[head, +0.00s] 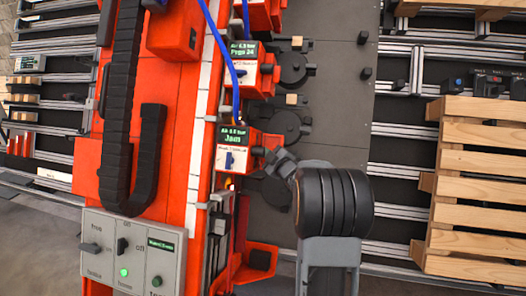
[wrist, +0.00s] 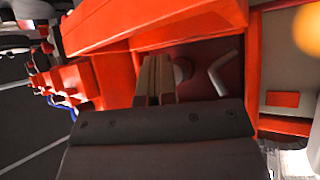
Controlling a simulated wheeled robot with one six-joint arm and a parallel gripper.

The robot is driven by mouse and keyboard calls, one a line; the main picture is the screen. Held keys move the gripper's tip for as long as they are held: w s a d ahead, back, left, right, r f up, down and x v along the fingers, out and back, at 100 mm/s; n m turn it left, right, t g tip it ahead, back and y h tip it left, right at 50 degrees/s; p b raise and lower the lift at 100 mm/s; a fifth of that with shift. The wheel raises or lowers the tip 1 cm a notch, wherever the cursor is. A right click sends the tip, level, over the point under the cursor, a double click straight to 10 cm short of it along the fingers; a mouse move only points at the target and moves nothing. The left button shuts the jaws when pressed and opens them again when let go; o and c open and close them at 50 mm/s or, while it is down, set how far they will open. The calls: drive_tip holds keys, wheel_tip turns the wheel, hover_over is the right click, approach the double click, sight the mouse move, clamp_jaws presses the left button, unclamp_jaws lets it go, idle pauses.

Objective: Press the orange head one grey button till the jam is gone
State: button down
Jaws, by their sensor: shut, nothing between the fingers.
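The orange head (head: 237,148) nearest me has a screen (head: 233,136) that reads "Jam". A blue switch (head: 230,160) sits on its white face below the screen. In the wrist view its orange housing (wrist: 160,28) surrounds a dark red recessed panel. A round grey button (wrist: 183,70) sits on that panel, partly behind my fingers. My gripper (wrist: 157,62) is shut and empty, its tips in front of the panel just left of the button. I cannot tell whether they touch anything.
A grey bent lever (wrist: 224,74) is right of the button. A second orange head (head: 243,72) reads "Prgs 24". A control box (head: 130,252) with a lit green lamp stands at lower left. A wooden pallet (head: 480,190) lies at right. Blue hoses run over the heads.

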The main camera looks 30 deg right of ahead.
drive_tip(key=shift+w+a+r, duration=0.1)
drive_tip(key=shift+a+r, duration=0.05)
drive_tip(key=shift+r, duration=0.1)
drive_tip(key=shift+s+d+f, duration=0.15)
drive_tip(key=shift+s+d, duration=0.35)
drive_tip(key=shift+s+d, duration=1.75)
drive_tip(key=shift+d, duration=0.1)
drive_tip(key=shift+f, duration=0.1)
